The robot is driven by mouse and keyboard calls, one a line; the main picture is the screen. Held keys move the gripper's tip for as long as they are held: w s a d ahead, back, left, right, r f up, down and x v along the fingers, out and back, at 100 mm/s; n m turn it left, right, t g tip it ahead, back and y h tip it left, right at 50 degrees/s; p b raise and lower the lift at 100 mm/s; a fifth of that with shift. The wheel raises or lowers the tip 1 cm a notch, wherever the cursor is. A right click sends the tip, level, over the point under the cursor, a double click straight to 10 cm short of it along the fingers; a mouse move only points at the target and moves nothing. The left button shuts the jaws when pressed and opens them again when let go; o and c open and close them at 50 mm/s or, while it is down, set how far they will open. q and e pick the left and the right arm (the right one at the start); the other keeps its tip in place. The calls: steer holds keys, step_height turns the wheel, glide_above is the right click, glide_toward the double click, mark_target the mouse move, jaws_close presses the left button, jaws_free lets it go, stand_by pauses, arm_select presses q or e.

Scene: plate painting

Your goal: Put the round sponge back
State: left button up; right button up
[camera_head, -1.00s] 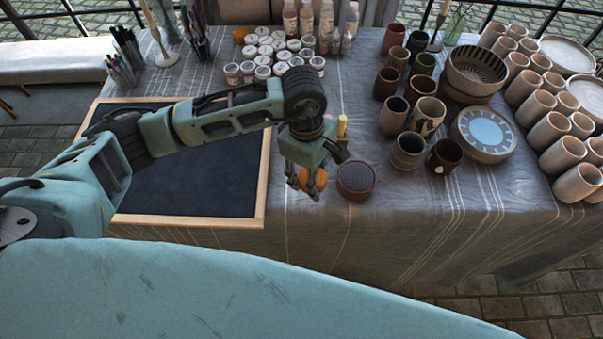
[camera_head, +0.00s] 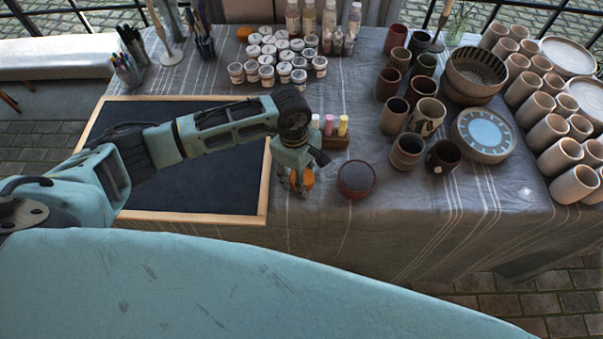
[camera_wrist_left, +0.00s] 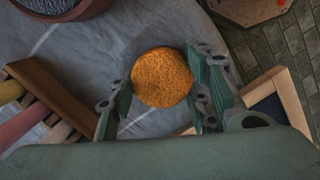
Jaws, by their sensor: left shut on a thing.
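The round orange sponge (camera_head: 307,180) is in my left gripper (camera_head: 297,188), near the front edge of the table, between the framed dark board and a round dark-red dish (camera_head: 356,179). The fingers partly cover the sponge in the head view. In the left wrist view the sponge (camera_wrist_left: 162,78) shows its round face between the two fingers of my left gripper (camera_wrist_left: 160,95), over the grey cloth. I cannot tell whether the sponge touches the cloth. My right gripper is not in view.
The wood-framed board (camera_head: 195,217) lies left of the gripper. A small holder with coloured sticks (camera_head: 336,140) stands behind the dish. Paint pots (camera_head: 267,77) and another orange thing (camera_head: 244,34) are at the back. Cups (camera_head: 407,151) and a patterned plate (camera_head: 483,133) stand right.

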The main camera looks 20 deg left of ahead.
arm_select(q)
steer(key=o, duration=1.1)
steer(key=shift+f, duration=0.1)
steer(key=shift+r+p, duration=0.25)
steer(key=shift+p, duration=0.05)
step_height(320, 180, up, 12)
steer(key=a+b, duration=0.1)
steer(key=b, duration=0.2)
steer(key=shift+w+a, duration=0.15)
steer(key=shift+f, duration=0.15)
